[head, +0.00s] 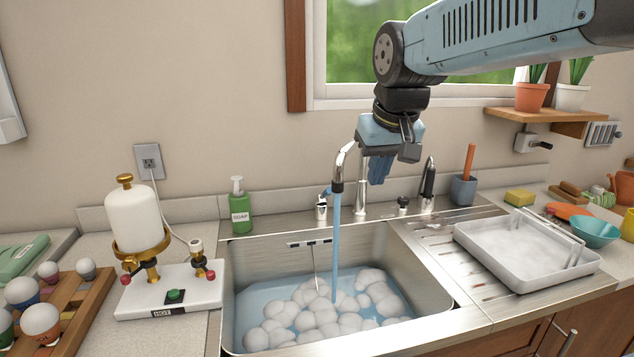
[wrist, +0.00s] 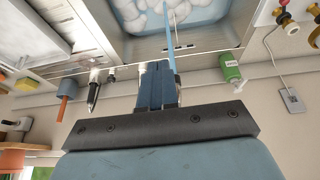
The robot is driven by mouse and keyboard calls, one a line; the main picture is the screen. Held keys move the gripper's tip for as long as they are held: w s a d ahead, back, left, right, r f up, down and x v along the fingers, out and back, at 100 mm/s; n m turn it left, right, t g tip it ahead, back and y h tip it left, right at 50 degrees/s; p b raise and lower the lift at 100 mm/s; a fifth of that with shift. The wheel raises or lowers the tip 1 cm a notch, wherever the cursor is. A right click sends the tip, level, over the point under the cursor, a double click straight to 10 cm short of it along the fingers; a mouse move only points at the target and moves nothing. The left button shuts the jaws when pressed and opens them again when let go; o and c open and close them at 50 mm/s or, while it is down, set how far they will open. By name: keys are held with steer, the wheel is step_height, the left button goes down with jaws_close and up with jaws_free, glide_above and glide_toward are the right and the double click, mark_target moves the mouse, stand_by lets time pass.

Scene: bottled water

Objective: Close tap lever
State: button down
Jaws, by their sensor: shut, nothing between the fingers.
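The chrome tap (head: 361,185) stands behind the sink, and a blue stream of water (head: 336,240) runs from its curved spout into the basin. A small handle with a blue top (head: 324,204) stands left of the spout. A dark-topped knob (head: 403,204) stands to the right. I cannot tell for certain which is the lever. My gripper (head: 377,181) points down just right of the spout, above the sink's back ledge, with its blue fingers together and empty. In the wrist view the fingers (wrist: 157,68) sit beside the stream (wrist: 169,35) and hide the tap's base.
The sink (head: 400,262) holds water and several white round things (head: 315,315). A green soap bottle (head: 239,212) stands left. A dark spray head (head: 428,180) and a cup with an orange handle (head: 464,188) stand right. A white tray (head: 520,255) lies on the drainboard.

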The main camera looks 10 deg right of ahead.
steer(key=w+r, duration=0.1)
steer(key=w, duration=0.5)
steer(key=w+r+g, duration=0.1)
steer(key=w, duration=0.5)
steer(key=w+a+r+g, duration=0.1)
steer(key=w, duration=0.5)
steer(key=shift+w+r, duration=0.3)
steer(key=w+f+g, duration=0.1)
steer(key=w+f, duration=0.1)
steer(key=w, duration=0.7)
steer(key=g, duration=0.1)
glide_above(325, 194)
steer(key=w, duration=0.2)
steer(key=shift+h, duration=0.3)
step_height(325, 194, down, 15)
steer(key=shift+s+d+f, duration=0.1)
steer(key=shift+s+f, duration=0.05)
steer(key=shift+s+d+f, duration=0.1)
steer(key=shift+s+f, duration=0.25)
steer(key=shift+f, duration=0.2)
